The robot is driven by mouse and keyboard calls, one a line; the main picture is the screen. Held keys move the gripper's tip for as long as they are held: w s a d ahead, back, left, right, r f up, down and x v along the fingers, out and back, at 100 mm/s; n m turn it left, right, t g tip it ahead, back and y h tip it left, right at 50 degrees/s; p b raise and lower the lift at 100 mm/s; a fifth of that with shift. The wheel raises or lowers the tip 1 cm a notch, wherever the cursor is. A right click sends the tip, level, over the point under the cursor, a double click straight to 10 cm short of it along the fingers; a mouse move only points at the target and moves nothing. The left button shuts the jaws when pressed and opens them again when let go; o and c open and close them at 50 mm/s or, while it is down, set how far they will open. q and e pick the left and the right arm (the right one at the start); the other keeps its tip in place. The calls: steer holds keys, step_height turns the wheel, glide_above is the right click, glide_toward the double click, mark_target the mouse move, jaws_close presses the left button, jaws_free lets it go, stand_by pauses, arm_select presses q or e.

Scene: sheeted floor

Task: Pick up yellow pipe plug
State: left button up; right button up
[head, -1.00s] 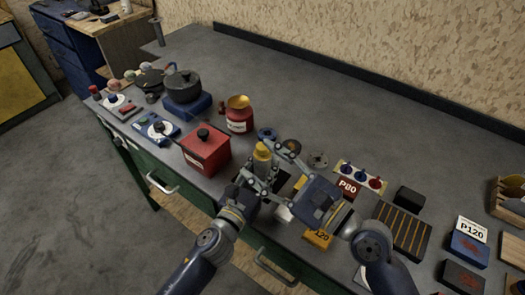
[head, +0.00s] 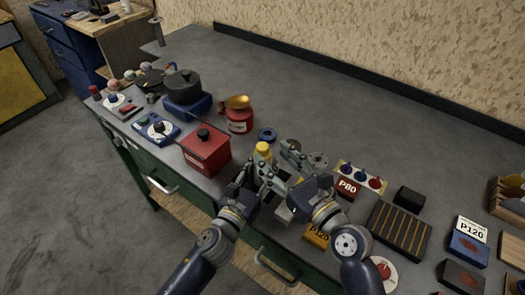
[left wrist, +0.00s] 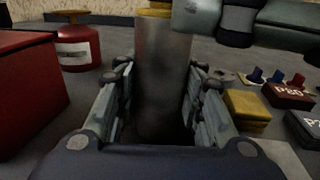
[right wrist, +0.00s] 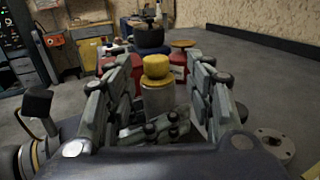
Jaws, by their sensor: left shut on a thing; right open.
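The yellow pipe plug (head: 263,148) sits on top of an upright grey metal pipe (left wrist: 163,75). Its lower edge shows at the top of the left wrist view (left wrist: 155,11). My left gripper (head: 261,178) is shut on the pipe below the plug. My right gripper (head: 284,164) is open beside the plug, on its right in the head view. In the right wrist view the plug (right wrist: 157,68) stands ahead between the spread fingers, and I see no finger touching it. The left fingers (right wrist: 155,130) cross in front of the pipe there.
A red box with a black knob (head: 206,150) and a red canister (head: 240,118) stand to the left. A blue ring (head: 266,134) lies behind. The P80 block (head: 348,188), yellow blocks (head: 317,236) and slotted black tray (head: 400,231) are to the right. The back of the bench is clear.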

mark_target(266, 151)
steer(key=x, duration=0.5)
steer(key=shift+a+r, duration=0.3)
steer(key=c, duration=0.7)
